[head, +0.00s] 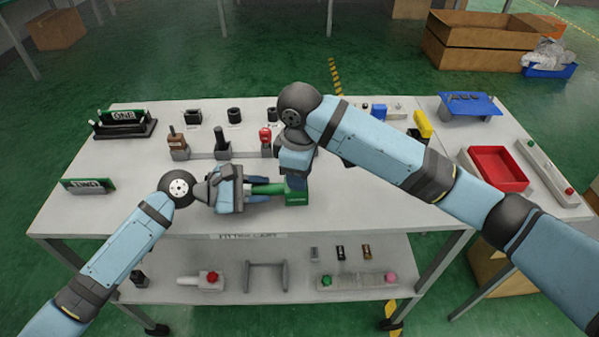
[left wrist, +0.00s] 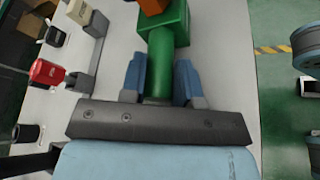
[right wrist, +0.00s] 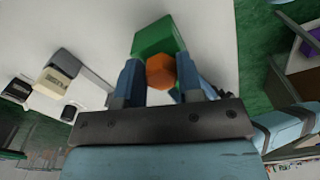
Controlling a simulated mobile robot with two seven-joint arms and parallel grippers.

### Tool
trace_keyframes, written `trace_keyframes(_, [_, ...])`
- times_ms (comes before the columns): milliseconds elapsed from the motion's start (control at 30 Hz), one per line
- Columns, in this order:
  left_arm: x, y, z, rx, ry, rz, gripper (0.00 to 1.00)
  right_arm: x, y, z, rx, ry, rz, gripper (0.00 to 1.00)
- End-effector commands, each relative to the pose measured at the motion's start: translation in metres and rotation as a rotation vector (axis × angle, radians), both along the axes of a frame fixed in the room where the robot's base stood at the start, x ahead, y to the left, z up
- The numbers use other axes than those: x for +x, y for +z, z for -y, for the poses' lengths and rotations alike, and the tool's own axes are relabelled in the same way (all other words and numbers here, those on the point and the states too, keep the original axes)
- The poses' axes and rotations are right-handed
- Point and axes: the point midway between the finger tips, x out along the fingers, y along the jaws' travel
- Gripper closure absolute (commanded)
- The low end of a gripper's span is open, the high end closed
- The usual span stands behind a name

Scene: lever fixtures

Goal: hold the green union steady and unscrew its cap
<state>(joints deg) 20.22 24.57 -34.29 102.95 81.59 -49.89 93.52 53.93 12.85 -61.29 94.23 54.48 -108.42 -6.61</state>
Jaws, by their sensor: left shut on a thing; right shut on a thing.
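The green union (head: 296,199) lies on the near part of the table, its tube pointing left. In the left wrist view it is a green block (left wrist: 169,38) with a round green tube. My left gripper (left wrist: 160,78) is shut on that tube, one blue finger on each side; in the head view it (head: 257,189) reaches in from the left. The orange cap (right wrist: 159,72) sits on the union's block in the right wrist view. My right gripper (right wrist: 158,78) points down from above and is shut on the cap. In the head view the right arm hides the cap.
Behind the union stands a row of fixtures, including a red-topped one (head: 265,136) and a brown-topped one (head: 177,139). A green sign plate (head: 88,186) stands at the left. A red tray (head: 497,168) is on the right table.

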Motion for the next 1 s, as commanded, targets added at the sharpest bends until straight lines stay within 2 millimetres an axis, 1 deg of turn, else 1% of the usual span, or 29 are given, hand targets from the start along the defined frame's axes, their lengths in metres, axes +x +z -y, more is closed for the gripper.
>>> trace_keyframes(700, [0.000,0.000,0.000,0.000,0.000,0.000,0.99,0.000,0.019,0.000,0.001,-0.001,0.000,0.94])
trace_keyframes(1000, [0.000,0.000,0.000,0.000,0.000,0.000,0.99,0.000,0.020,0.000,0.001,-0.001,0.000,0.94])
